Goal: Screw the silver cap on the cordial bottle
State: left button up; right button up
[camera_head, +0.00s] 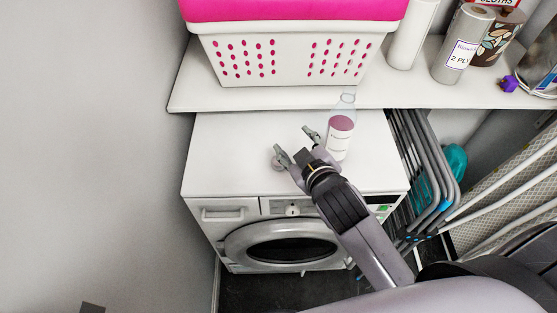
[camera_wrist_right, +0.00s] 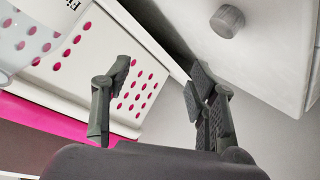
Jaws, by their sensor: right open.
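The cordial bottle (camera_head: 340,137) stands upright on the white dryer top, clear at the neck with pink contents and a pale label. Its neck shows no cap. A clear, labelled part of it shows at the upper left of the right wrist view (camera_wrist_right: 28,38). The silver cap (camera_wrist_right: 227,21) is a small grey cylinder resting on the dryer top; in the head view it shows partly beside my finger (camera_head: 276,163). My right gripper (camera_head: 296,141) is open and empty above the dryer, between cap and bottle; its fingers also show in the wrist view (camera_wrist_right: 158,70). My left gripper is not in view.
A white basket (camera_head: 290,65) with a pink top sits on the shelf (camera_head: 225,97) behind the dryer (camera_head: 230,150). Paper rolls (camera_head: 462,45) stand on the shelf at right. Folded racks (camera_head: 425,160) lean right of the dryer. The dryer top's left part is clear.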

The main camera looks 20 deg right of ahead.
jog(key=w+a+r+n+t+y, duration=0.25)
jog(key=a+r+n+y, duration=0.35)
jog(key=r, duration=0.5)
jog(key=w+a+r+n+t+y, duration=0.2)
jog(key=a+r+n+t+y, duration=0.2)
jog(key=a+r+n, duration=0.45)
jog(key=s+a+r+n+g+y, duration=0.2)
jog(key=s+a+n+g+y, duration=0.3)
jog(key=n+g, duration=0.5)
jog(key=s+a+r+n+g+y, duration=0.25)
jog(key=a+n+g+y, duration=0.4)
jog(key=n, duration=0.65)
jog(key=s+d+f+n+g+h, duration=0.1)
jog(key=d+f+n+g+h, duration=0.15)
jog(key=f+n+h, duration=0.35)
jog(key=d+f+n+g+h, duration=0.1)
jog(key=f+n+g+h, duration=0.3)
jog(key=f, duration=0.4)
jog(key=w+d+t+h, duration=0.1)
jog(key=w+d+h, duration=0.1)
jog(key=d, duration=0.4)
jog(key=w+d+f+t+h, duration=0.1)
jog(key=w+d+h, duration=0.2)
jog(key=d+h, duration=0.2)
jog(key=w+d+t+h, duration=0.1)
jog(key=w+d+h, duration=0.2)
jog(key=d, duration=0.6)
jog(key=shift+f+h, duration=0.2)
jog(key=shift+h, duration=0.55)
